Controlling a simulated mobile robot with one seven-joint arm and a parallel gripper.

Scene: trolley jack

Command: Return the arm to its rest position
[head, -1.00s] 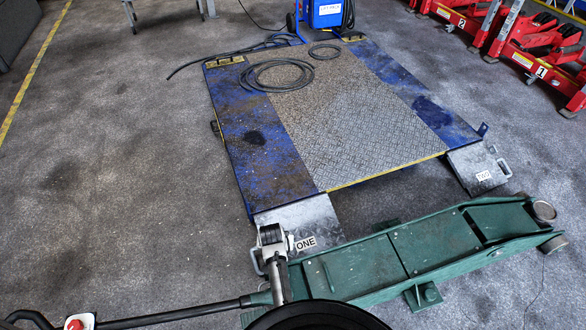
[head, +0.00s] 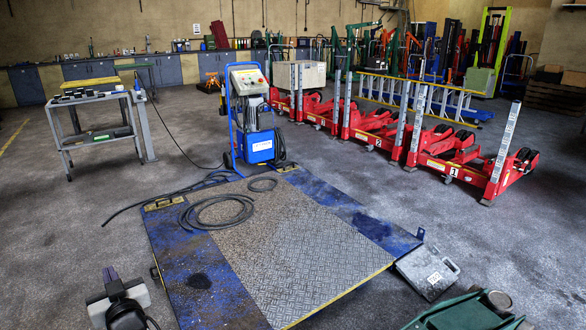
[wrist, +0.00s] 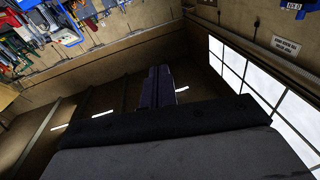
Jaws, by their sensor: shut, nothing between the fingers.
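My gripper (head: 109,276) is at the lower left of the head view, raised, with its fingers together and nothing between them. In the wrist view its dark fingers (wrist: 160,86) show closed side by side against a wall and window, touching nothing. The green trolley jack (head: 465,313) shows only in part at the bottom right of the head view, well apart from my gripper. The rest of the jack is cut off by the frame edge.
A blue platform (head: 215,262) with a coiled black hose (head: 217,211) lies ahead. A blue power unit (head: 252,135) stands behind it, a trolley table (head: 95,122) at left, red lifting units (head: 440,150) at right. The floor at left is clear.

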